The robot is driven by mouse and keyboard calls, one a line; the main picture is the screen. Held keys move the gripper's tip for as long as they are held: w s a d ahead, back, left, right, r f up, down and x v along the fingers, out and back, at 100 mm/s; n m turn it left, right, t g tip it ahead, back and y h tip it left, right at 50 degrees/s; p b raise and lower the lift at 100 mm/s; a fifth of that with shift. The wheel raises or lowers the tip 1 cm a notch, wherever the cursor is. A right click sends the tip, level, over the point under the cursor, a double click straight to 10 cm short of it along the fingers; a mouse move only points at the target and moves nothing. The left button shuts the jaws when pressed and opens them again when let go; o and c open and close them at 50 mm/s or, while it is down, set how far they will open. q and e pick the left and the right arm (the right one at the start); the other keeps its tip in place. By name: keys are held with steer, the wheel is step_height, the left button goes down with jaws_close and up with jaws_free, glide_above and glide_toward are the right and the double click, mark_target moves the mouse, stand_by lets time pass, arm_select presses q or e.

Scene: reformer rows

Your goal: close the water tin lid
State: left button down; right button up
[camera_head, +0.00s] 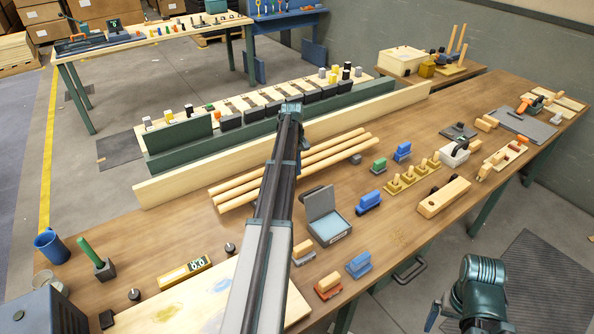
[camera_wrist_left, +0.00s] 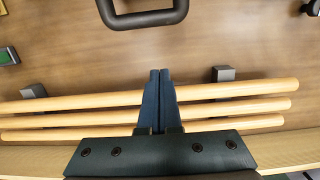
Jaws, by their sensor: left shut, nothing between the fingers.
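The water tin (camera_head: 329,228) is a small grey box with a light blue inside, on the workbench in the middle of the head view. Its grey lid (camera_head: 319,203) stands open, tilted up at the tin's far-left side. My left arm passes just left of the tin and reaches beyond it, over the wooden rods (camera_head: 345,151). In the left wrist view my left gripper (camera_wrist_left: 160,73) is shut and empty, above the same rods (camera_wrist_left: 235,92). Its fingers are largely hidden behind the arm in the head view. I cannot identify the tin in the wrist view.
A blue block (camera_head: 368,202) lies right of the tin. Orange (camera_head: 327,287) and blue (camera_head: 358,265) blocks lie in front. A long pale board (camera_head: 190,187) borders the bench's far side. A dark loop (camera_wrist_left: 143,18) tops the wrist view. Bare wood shows right of the tin.

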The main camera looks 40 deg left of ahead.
mark_target(315, 199)
arm_select(q)
steer(key=f+b, duration=0.6)
steer(key=f, duration=0.1)
steer(key=shift+s+d+f, duration=0.1)
steer(key=shift+d, duration=0.3)
steer(key=shift+d+f+b, duration=0.15)
steer(key=shift+f+b, duration=0.05)
steer(key=shift+b, duration=0.1)
steer(key=d+r+p, duration=0.1)
steer(key=s+d+r+p, duration=0.1)
steer(key=d, duration=0.1)
steer(key=shift+d+r, duration=0.1)
steer(key=shift+r, duration=0.05)
steer(key=shift+s+d+r+y+p, duration=0.15)
steer(key=shift+d+r+y+p, duration=0.15)
steer(key=shift+y+p, duration=0.15)
